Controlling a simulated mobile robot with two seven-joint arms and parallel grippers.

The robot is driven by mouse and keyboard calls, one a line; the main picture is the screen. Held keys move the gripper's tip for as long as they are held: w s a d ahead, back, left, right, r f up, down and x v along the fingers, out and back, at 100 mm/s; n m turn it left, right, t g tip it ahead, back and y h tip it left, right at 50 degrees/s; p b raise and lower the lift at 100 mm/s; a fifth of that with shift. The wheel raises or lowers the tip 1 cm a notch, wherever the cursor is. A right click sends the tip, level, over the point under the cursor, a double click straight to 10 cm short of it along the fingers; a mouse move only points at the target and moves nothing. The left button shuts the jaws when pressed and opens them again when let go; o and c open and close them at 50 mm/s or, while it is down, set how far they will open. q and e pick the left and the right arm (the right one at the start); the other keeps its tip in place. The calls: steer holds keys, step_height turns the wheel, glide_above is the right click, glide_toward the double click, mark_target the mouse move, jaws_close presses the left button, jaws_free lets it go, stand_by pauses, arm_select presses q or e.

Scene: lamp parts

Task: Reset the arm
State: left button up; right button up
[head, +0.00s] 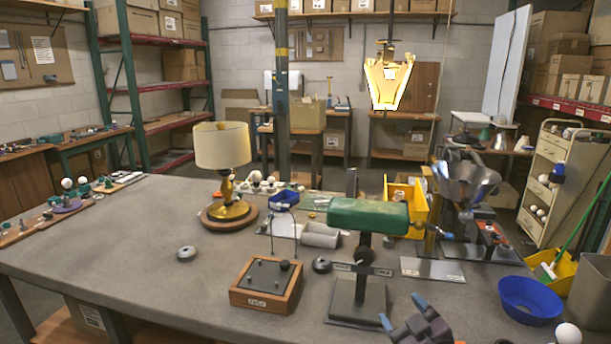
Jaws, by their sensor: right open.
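My right gripper (402,311) shows at the bottom of the head view, right of centre. Its two blue-tipped fingers are spread apart with nothing between them. It is close to the dark base of a stand with a green padded top (368,216). My left gripper and arm are not in view. A table lamp with a cream shade (222,146) stands upright on a round wooden base at the middle left of the grey table (120,240).
A blue bowl (530,301) and a white ball (568,334) are right of my gripper. A metal fixture (466,180) stands behind. The table's left front is clear.

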steer(key=s+d+f+m+g+h+b, duration=0.1)
steer(key=s+d+f+m+g+h, duration=0.1)
steer(key=s+f, duration=1)
steer(key=s+d+f+m+g+h+b, duration=0.2)
steer(key=s+d+f, duration=0.4)
steer(key=s+f, duration=0.7)
steer(key=s+m+g, duration=0.1)
steer(key=s+m, duration=0.1)
steer(key=shift+m+g+h, duration=0.4)
